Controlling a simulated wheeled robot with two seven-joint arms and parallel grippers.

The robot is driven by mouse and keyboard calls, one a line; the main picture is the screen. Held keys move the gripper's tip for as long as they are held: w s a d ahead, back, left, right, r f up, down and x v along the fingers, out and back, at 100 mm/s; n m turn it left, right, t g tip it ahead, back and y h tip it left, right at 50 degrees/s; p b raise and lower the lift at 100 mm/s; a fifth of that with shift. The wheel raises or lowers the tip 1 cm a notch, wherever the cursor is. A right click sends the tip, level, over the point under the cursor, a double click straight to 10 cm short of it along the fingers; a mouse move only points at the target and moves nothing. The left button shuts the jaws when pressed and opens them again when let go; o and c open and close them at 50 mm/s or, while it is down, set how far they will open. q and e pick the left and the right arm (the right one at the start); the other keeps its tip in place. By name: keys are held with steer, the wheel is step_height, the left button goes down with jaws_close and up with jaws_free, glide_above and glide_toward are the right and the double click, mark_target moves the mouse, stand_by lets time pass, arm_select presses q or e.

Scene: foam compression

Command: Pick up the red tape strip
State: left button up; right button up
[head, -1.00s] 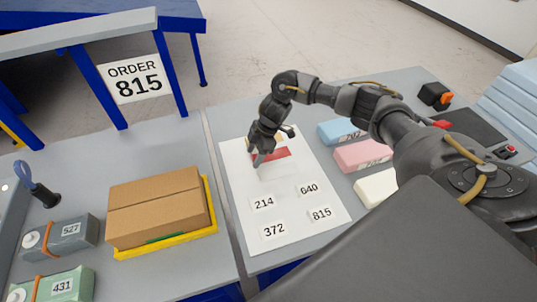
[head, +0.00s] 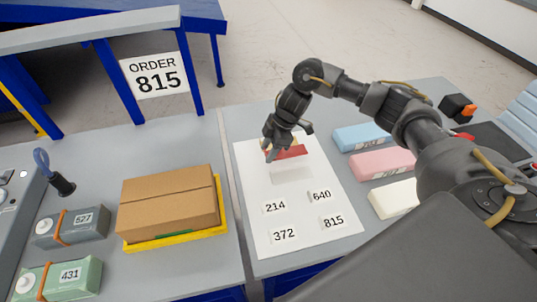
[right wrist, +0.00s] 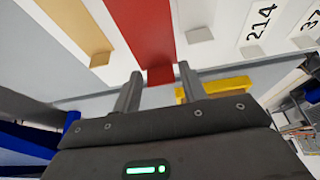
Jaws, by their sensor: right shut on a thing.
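The red tape strip (head: 290,152) is at the far part of the white sheet (head: 310,228) in the head view. In the right wrist view the red strip (right wrist: 143,30) runs down from the top edge, its near end between my two fingers. My right gripper (head: 271,153) is shut on that end from above and hides part of it in the head view. The fingers also show in the right wrist view (right wrist: 160,88). The strip appears a little above the sheet, with a grey patch like a shadow below it. My left gripper is not in view.
A tan strip (right wrist: 75,22) lies beside the red one. Number labels are on the near sheet. Blue (head: 362,137), pink (head: 383,163) and white (head: 392,199) blocks stand to the right. A cardboard box (head: 168,205) in a yellow tray (head: 178,240) stands left.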

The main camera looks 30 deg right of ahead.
steer(key=s+a+r+m+t+b, duration=0.1)
steer(key=s+a+r+m+b, duration=0.3)
steer(key=s, duration=0.6)
steer(key=shift+a+r+t+b, duration=0.4)
steer(key=shift+a+r, duration=0.3)
steer(key=shift+r, duration=0.4)
